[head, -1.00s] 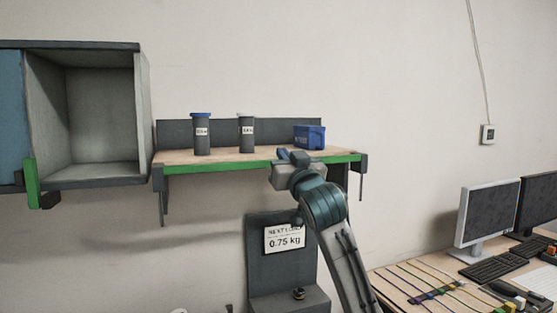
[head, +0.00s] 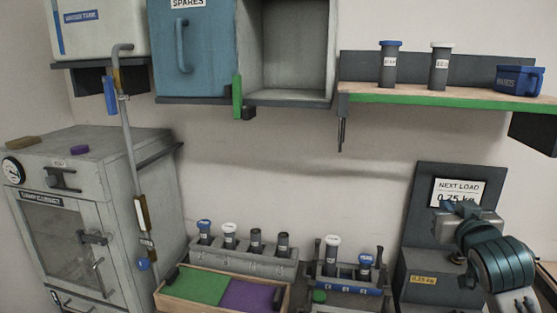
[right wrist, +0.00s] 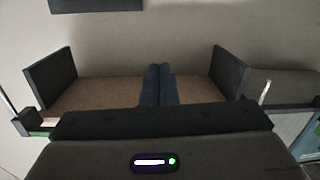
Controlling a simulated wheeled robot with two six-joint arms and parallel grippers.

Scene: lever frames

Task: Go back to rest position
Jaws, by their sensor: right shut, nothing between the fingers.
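My right gripper (head: 458,210) shows in the head view at the right, in front of the lower edge of the "NEXT LOAD 0.75 kg" sign (head: 458,190). In the right wrist view its two dark fingers (right wrist: 158,85) lie side by side, shut with nothing between them. Beyond them is a tan surface (right wrist: 95,95) between dark upright panels. My left gripper is not in view.
A wall shelf (head: 440,95) holds two dark canisters and a blue bin (head: 519,79). An open cabinet (head: 288,45) with a blue door (head: 195,60) hangs beside it. Below stand a grey oven-like cabinet (head: 60,220), a canister rack (head: 240,258) and a green-and-purple tray (head: 160,292).

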